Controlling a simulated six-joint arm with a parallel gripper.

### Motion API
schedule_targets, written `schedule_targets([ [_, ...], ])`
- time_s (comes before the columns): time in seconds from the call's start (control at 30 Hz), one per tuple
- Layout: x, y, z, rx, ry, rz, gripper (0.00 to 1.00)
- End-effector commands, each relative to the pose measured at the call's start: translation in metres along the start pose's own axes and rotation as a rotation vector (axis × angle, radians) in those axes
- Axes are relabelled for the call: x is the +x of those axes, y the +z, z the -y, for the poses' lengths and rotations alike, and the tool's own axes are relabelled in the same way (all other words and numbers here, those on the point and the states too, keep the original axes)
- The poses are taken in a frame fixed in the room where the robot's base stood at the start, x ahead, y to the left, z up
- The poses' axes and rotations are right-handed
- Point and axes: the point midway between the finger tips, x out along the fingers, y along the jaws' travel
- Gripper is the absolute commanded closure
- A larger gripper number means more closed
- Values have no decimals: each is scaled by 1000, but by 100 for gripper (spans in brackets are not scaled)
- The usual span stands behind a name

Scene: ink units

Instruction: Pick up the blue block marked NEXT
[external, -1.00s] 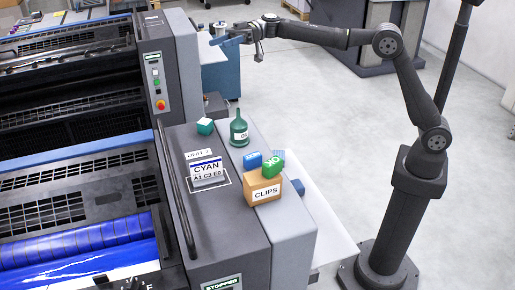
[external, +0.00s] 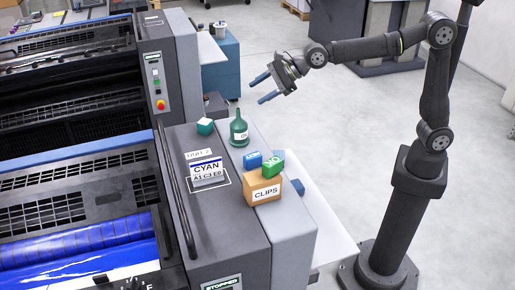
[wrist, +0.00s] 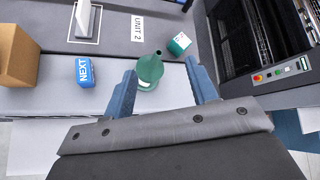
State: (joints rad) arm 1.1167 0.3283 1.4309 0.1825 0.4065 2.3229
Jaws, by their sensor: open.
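The blue block marked NEXT (wrist: 84,72) lies on the grey top of the machine in the wrist view, between a tan box and a green bottle. In the external view a blue block (external: 252,160) sits between them too, its lettering too small to read. My gripper (external: 261,90) is open and empty, in the air above and beyond the bottle. In the wrist view its two blue fingers (wrist: 161,69) are spread on either side of the bottle, and the blue block is left of them.
The green bottle (external: 239,133) and a teal cube (external: 205,126) stand nearby. The tan CLIPS box (external: 263,192) and a green block (external: 274,164) crowd the blue block. A CYAN sign (external: 207,169) stands to the left.

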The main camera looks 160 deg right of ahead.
Motion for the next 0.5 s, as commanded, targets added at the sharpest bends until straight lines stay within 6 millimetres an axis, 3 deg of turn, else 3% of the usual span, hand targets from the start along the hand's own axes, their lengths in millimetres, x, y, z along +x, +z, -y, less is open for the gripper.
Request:
schedule_targets([
  [0.03,-6,-5,-26,79,78,-21,47],
  [0.1,-15,-11,-56,176,177,-48,47],
  [0.2,-25,-15,-88,272,282,-76,47],
  [0.37,-31,-16,-110,339,355,-95,47],
  [0.5,-14,-17,-119,344,363,-99,47],
])
